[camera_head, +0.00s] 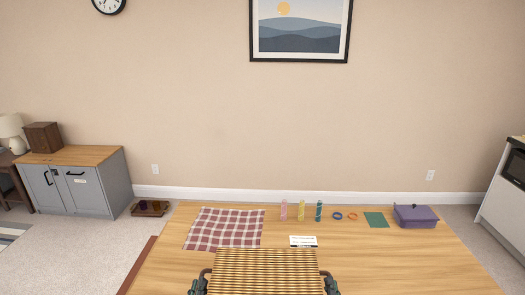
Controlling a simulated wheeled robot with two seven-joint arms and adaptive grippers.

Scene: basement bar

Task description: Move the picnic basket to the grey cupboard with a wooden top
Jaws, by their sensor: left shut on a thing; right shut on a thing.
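The picnic basket (265,272) is a tan woven box at the bottom middle of the head view, in front of me at the near part of the table. A dark handle shows at each side. My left gripper (198,286) is shut on the basket's left handle, and my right gripper (332,285) is shut on its right handle. Both grippers are cut off by the lower picture edge. I cannot tell whether the basket touches the table. The grey cupboard (92,194) with a wooden top (80,154) stands against the wall at the far left.
A brown wooden box (43,137) sits on the cupboard's left end; its right end is clear. The wooden table (400,262) bears a checked cloth (226,228), a small card (303,241), several bottles and a purple container (415,216). A low tray (150,209) lies on the floor beside the cupboard.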

